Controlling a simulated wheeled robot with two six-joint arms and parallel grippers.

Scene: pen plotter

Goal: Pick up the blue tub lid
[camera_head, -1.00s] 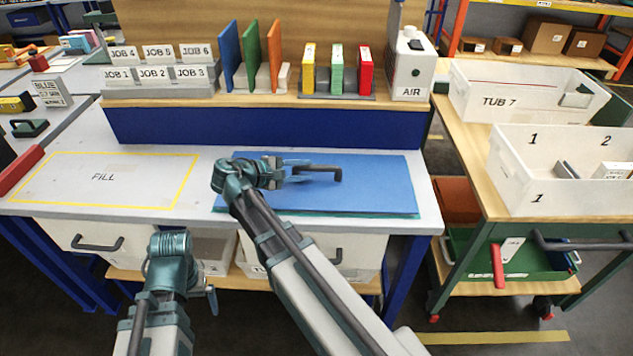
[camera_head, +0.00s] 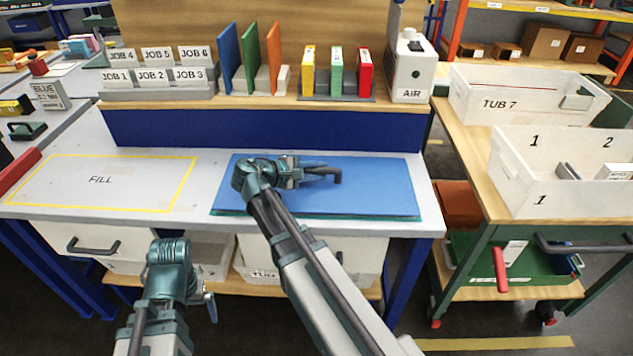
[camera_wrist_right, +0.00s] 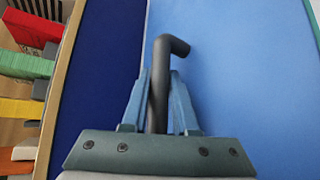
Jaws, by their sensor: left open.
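The blue tub lid (camera_head: 365,195) is a flat blue panel lying on the grey bench top, with a dark bar handle (camera_head: 333,174) on it. My right gripper (camera_head: 304,173) is at the left part of this handle, over the lid. In the right wrist view, the handle (camera_wrist_right: 176,44) runs between the two fingers of my right gripper (camera_wrist_right: 159,85). Narrow gaps show on both sides of it, so the jaws are around it but look open. My left gripper (camera_head: 210,305) is open and empty, low in front of the bench, and partly hidden by its arm.
A yellow-outlined FILL area (camera_head: 100,181) on the bench is empty. A blue-fronted shelf (camera_head: 260,131) behind the lid holds job cards, coloured panels and an AIR unit (camera_head: 410,70). A cart at right carries the white TUB 7 (camera_head: 500,102) and a divided white bin (camera_head: 550,190).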

